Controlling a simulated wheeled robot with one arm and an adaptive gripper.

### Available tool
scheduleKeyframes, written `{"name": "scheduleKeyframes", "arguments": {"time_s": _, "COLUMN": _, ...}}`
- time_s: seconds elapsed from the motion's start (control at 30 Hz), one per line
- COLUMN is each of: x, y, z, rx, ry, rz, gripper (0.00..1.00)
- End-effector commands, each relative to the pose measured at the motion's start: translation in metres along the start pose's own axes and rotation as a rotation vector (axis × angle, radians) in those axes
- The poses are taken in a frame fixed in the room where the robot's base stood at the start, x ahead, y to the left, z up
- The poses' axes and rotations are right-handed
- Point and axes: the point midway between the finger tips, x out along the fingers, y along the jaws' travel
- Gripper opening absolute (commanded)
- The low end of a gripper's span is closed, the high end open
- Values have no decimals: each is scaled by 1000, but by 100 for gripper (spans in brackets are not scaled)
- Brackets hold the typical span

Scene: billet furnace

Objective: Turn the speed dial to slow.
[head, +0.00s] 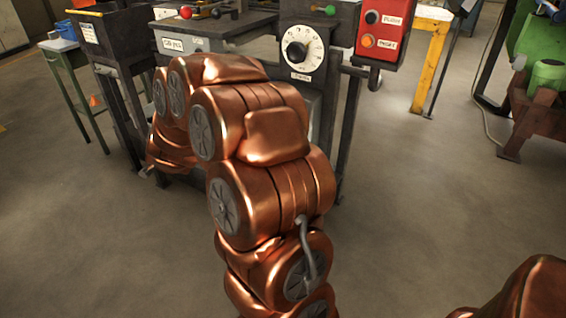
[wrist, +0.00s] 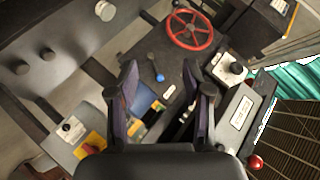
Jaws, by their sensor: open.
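A round white dial with a black knob (head: 296,51) is on the dark panel at the top centre in the head view. Marks ring its face and a small label is below it; I cannot read the words or be sure of the setting. My copper arm stands left of and below it, and hides my gripper there. In the wrist view my gripper (wrist: 160,72) is open and empty, with its fingers apart. A black knob on a white plate (wrist: 232,68) is to the right of the fingers; I cannot tell whether it is the same dial.
A red box (head: 386,32) with black and orange buttons is right of the dial. The wrist view shows a red handwheel (wrist: 190,30), a red ball knob (wrist: 255,162) and a yellow-plated switch (wrist: 92,142). A green machine (head: 545,75) stands right. The floor between is clear.

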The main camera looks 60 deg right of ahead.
Motion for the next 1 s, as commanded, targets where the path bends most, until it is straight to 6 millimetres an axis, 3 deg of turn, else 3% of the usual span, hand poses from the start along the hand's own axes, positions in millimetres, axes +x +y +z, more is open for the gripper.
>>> {"name": "scheduleKeyframes", "arguments": {"time_s": 0.03, "x": 26, "y": 34, "z": -9, "rx": 46, "ry": 80, "rz": 17, "gripper": 50}}
{"name": "scheduleKeyframes", "arguments": {"time_s": 0.2, "x": 70, "y": 113, "z": -73, "rx": 181, "ry": 392, "rz": 50, "gripper": 50}}
{"name": "scheduleKeyframes", "arguments": {"time_s": 0.4, "x": 83, "y": 210, "z": -136, "rx": 258, "ry": 746, "rz": 84, "gripper": 50}}
{"name": "scheduleKeyframes", "arguments": {"time_s": 0.5, "x": 78, "y": 243, "z": -157, "rx": 267, "ry": 877, "rz": 94, "gripper": 50}}
{"name": "scheduleKeyframes", "arguments": {"time_s": 0.7, "x": 67, "y": 274, "z": -177, "rx": 265, "ry": 1013, "rz": 101, "gripper": 50}}
{"name": "scheduleKeyframes", "arguments": {"time_s": 1.0, "x": 78, "y": 283, "z": -203, "rx": 263, "ry": 1033, "rz": 100, "gripper": 50}}
